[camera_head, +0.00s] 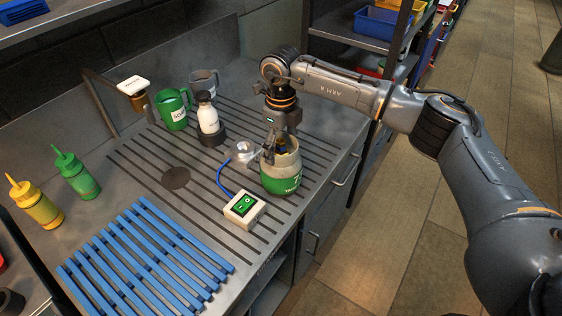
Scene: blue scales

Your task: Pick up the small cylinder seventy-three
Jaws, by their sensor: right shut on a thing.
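The small cylinder (281,178) is cream above and green below, with a white "7" and partly readable lettering on its green part. It looks upright near the right edge of the grey slatted counter. My right gripper (277,150) points down at its top and is shut on its upper wall. The gripper hides part of the rim. Whether the base touches the counter, I cannot tell. My left gripper is not in view.
Close left of the cylinder are a small clear-topped device (242,151) and a white switch box (244,208) with a blue cable. Farther back stand a white bottle (207,117), a green mug (173,110) and a grey mug (204,80). A blue rack (145,255) lies in front.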

